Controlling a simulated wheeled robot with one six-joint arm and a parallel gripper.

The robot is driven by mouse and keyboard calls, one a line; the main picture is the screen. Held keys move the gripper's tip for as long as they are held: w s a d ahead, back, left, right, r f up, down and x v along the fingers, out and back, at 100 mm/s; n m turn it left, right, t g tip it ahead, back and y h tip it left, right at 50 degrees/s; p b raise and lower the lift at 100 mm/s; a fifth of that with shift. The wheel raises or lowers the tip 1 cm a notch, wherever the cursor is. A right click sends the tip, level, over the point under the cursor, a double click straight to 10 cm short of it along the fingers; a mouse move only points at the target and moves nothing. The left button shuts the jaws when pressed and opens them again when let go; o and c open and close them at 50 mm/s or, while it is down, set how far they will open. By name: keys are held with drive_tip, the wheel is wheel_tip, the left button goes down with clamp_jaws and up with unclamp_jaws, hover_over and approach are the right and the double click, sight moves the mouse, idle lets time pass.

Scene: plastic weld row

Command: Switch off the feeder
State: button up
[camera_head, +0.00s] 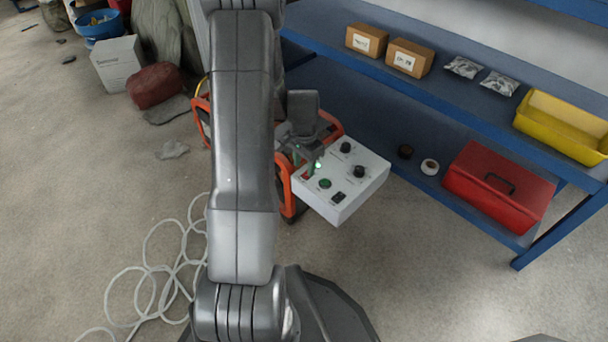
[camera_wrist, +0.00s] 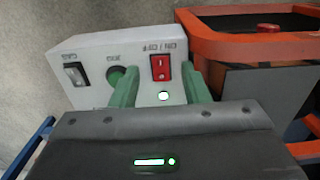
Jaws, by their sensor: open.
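The feeder is a light grey control box (camera_head: 345,195) with knobs and buttons on its top panel. In the wrist view its panel (camera_wrist: 100,50) appears with upside-down lettering. The red ON/OFF rocker switch (camera_wrist: 160,67) lies between my two green fingers; it also shows in the head view (camera_head: 306,175). A small lamp (camera_wrist: 165,96) beside the switch is lit. My gripper (camera_wrist: 160,75) is open and empty, its fingers apart on either side of the switch. The left finger partly covers the green JOG button (camera_wrist: 117,74). Whether a finger touches the panel I cannot tell.
A black GAS switch (camera_wrist: 75,74) sits at the panel's left in the wrist view. An orange frame (camera_wrist: 245,48) stands close on the right. A blue shelf (camera_head: 440,95) with a red toolbox (camera_head: 498,190) is at the right. A pale hose (camera_head: 150,275) lies on the floor.

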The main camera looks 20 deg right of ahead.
sight(304, 176)
drive_tip(key=shift+f+b, duration=0.35)
drive_tip(key=shift+f, duration=1.25)
clamp_jaws()
drive_tip(key=p, duration=0.1)
drive_tip(key=y+p, duration=0.1)
drive_tip(key=shift+d+r+p, duration=0.2)
drive_tip(key=shift+r+p, duration=0.15)
drive_tip(key=shift+w+d+g+y+p, duration=0.15)
drive_tip(key=shift+g+y+p, duration=0.3)
drive_tip(key=shift+p, duration=0.35)
drive_tip(key=shift+f+y, duration=0.15)
drive_tip(key=shift+y, duration=0.3)
